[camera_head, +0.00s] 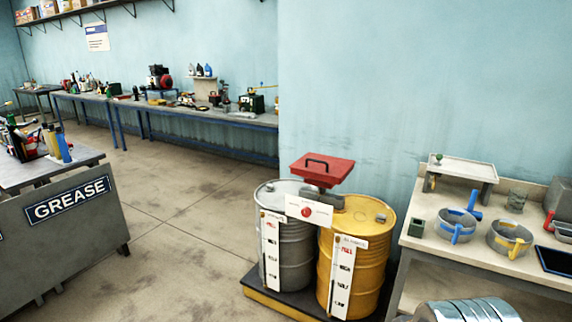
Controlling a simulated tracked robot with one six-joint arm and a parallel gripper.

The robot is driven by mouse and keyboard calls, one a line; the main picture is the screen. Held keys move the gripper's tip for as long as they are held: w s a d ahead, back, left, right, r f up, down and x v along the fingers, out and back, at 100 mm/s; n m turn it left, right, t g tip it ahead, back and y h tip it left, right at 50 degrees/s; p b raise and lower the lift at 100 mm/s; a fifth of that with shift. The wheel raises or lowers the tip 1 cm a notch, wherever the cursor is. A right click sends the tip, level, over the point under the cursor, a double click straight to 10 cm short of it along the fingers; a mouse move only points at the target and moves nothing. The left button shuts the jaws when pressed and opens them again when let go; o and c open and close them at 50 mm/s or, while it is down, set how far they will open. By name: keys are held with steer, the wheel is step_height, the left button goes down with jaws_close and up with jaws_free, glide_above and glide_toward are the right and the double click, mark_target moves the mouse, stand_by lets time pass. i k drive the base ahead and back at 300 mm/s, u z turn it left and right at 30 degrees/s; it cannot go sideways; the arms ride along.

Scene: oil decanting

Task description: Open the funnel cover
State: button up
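A red square funnel cover (335,170) with a dark handle (317,163) on top sits above two drums, seemingly closed over the funnel. The funnel body beneath is mostly hidden by the cover. A grey drum (295,255) stands on the left and a yellow drum (372,260) on the right, each with a level gauge on its front. A white plate with a red round mark (306,211) is between them at the top.
The drums stand on a black-and-yellow base (262,292). A bench (425,246) on the right holds blue-handled and yellow-handled pans. A grey GREASE cabinet (90,240) stands on the left. Open floor lies between it and the drums. A long workbench (200,115) lines the back wall.

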mark_target(331, 166)
steer(key=u, duration=0.05)
steer(key=k, duration=0.25)
steer(key=u, duration=0.4)
steer(key=i, duration=0.6)
steer(key=u, duration=0.65)
steer(key=i, duration=1.65)
steer(key=z, duration=0.35)
steer(key=i, duration=0.65)
steer(key=z, duration=0.8)
steer(key=i, duration=0.65)
steer(key=z, duration=0.4)
